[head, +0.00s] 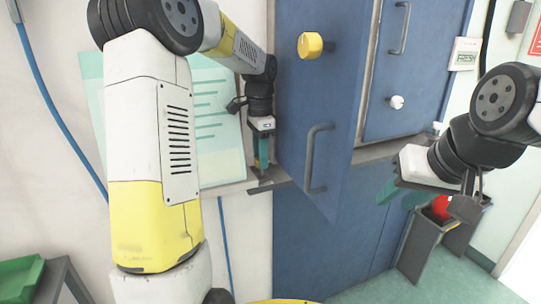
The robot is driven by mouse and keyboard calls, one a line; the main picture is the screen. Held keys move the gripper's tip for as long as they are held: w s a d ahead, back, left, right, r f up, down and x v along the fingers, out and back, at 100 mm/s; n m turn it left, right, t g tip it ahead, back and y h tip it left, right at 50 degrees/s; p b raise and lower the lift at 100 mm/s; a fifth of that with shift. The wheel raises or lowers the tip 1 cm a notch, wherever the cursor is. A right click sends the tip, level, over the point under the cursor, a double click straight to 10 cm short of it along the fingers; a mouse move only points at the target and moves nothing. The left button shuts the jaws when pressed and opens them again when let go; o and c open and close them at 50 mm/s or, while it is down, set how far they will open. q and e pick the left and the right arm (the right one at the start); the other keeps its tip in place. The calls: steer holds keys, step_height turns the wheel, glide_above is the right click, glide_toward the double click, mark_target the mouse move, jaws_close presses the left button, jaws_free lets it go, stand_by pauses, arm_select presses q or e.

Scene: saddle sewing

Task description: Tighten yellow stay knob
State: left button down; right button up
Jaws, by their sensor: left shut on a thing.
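A yellow round knob (310,45) sticks out from the upper part of the open blue door (318,95) on a dark stem. My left gripper (262,163) points down beside the door's hinge-side edge, below and left of the yellow knob and apart from it. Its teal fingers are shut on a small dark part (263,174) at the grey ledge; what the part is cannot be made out. My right gripper (402,194) is on the right, below the cabinet's white knob, its teal fingers apart with nothing seen between them.
The door has a grey handle (318,158). A second blue door (395,70) with a handle and white knob (396,102) stands behind. A grey stand (424,240) with a red round object (441,207) is at right. A green tray (20,277) is lower left.

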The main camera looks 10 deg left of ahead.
stand_by(0.4)
arm_select(q)
steer(key=c, duration=0.9)
jaws_free()
steer(key=shift+c, duration=0.2)
steer(key=shift+r, duration=0.1)
step_height(320, 180, up, 8)
steer(key=shift+f, duration=0.15)
